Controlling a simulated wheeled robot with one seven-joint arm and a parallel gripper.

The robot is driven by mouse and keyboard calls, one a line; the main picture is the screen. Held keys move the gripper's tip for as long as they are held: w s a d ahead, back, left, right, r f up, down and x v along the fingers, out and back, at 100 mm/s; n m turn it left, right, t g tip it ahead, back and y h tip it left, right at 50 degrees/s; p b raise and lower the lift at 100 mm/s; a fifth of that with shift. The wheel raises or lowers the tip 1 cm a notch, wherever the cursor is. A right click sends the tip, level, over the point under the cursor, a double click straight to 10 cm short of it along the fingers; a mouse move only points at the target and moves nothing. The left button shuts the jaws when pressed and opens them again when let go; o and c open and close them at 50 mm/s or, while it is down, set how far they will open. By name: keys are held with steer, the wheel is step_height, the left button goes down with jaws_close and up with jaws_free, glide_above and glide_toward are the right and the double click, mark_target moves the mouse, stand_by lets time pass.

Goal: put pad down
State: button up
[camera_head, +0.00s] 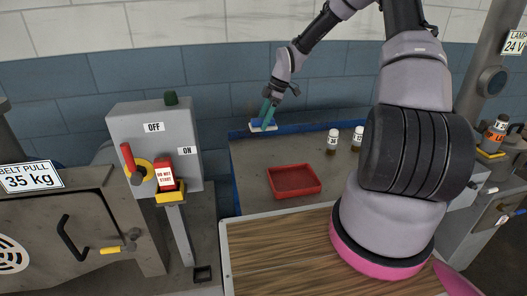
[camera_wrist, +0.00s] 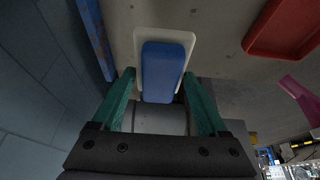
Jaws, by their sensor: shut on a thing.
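The pad is a blue block on a wider white base. It shows in the wrist view (camera_wrist: 164,68) between the two teal fingers of my gripper (camera_wrist: 158,80), and in the head view (camera_head: 259,127) at the back left corner of the grey worktop. My gripper (camera_head: 267,114) points down there, shut on the pad. I cannot tell whether the white part is a layer of the pad or a separate dish under it. Whether the pad touches the worktop is also unclear.
Two small labelled bottles (camera_head: 332,142) stand to the right. A grey switch box (camera_head: 150,118) stands left. Worktop between pad and tray is clear.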

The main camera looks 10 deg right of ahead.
mark_target(260, 150)
step_height(260, 150, down, 10)
steer(key=shift+r, duration=0.2)
stand_by(0.5)
steer(key=shift+f, duration=0.1)
steer(key=o, duration=1.1)
